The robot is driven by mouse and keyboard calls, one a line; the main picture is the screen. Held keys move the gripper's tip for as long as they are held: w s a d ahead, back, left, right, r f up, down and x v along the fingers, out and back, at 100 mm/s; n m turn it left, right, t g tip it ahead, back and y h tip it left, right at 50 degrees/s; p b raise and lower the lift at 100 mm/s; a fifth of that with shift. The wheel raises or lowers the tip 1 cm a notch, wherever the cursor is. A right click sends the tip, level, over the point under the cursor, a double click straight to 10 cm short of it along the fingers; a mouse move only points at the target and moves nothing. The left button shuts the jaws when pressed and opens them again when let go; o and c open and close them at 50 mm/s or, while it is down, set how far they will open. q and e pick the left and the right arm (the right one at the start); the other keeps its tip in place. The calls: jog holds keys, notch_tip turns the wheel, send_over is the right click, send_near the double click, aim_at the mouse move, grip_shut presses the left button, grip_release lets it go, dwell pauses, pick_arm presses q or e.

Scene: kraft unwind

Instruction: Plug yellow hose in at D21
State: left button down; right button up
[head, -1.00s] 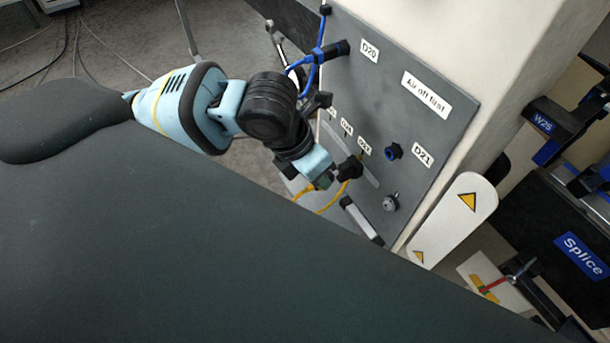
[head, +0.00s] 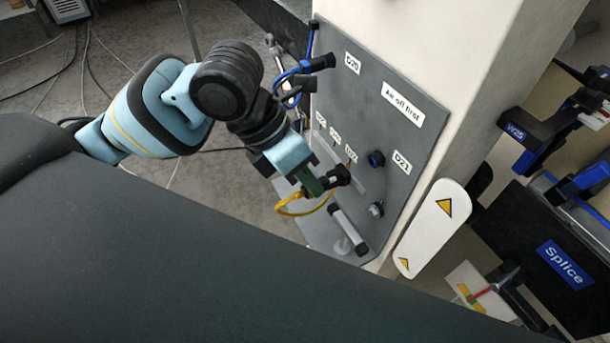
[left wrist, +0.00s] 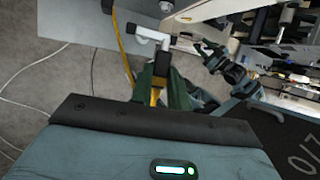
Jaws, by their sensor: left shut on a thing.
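My left gripper (head: 318,183) is shut on the black plug (head: 338,175) of the yellow hose (head: 288,208). The D21 label (head: 402,162) is right of that socket. The hose hangs in a loop below the gripper.
The grey panel (head: 425,135) also bears a blue hose (head: 290,74) in at D20, a metal fitting (head: 376,209) below D21 and a bar handle (head: 348,230). A white flap with warning triangles (head: 432,228) stands at the right. A black Splice case (head: 530,235) is farther right.

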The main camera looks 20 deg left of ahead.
pick_arm(q)
jog(key=w+d, duration=0.3)
jog(key=w, duration=0.1)
jog(key=shift+w+d, duration=0.4)
dwell(0.5)
jog(key=shift+w+d, duration=0.65)
jog(key=shift+w, duration=0.2)
dwell(2.8)
jog(key=c, duration=1.3)
grip_release()
jog(key=shift+o, duration=0.2)
jog(key=v, duration=0.7)
jog(key=shift+a+r, duration=0.15)
jog(key=shift+r, duration=0.2)
jog(key=shift+s, duration=0.1)
